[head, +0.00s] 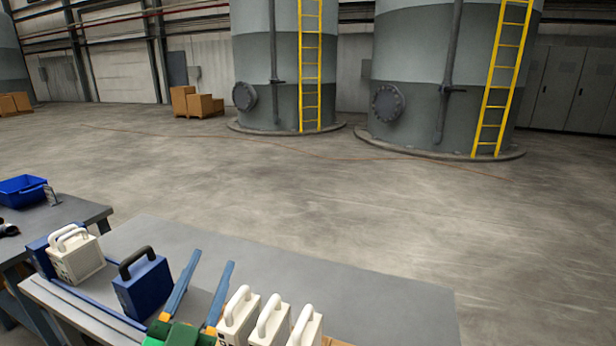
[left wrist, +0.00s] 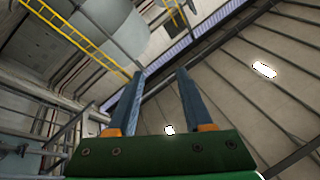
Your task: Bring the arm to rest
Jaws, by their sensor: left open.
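My left gripper (head: 214,258) is at the bottom of the head view, over the grey table (head: 380,300). Its two blue fingers stand apart with nothing between them, and its green body is cut by the lower edge. In the left wrist view the open fingers (left wrist: 161,75) point up towards the roof, with nothing held. A blue block-like plate with a black handle (head: 143,287) stands upright to the left of the fingers. Several white plates with loop handles (head: 240,316) stand close to the right of the gripper, partly cut by the frame. My right gripper is not seen.
A white handled plate (head: 76,258) and a blue one behind it stand at the table's left end. A side table with a blue bin (head: 22,189) is further left. The table's right part is bare. Tanks with yellow ladders (head: 310,65) stand far back beyond open floor.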

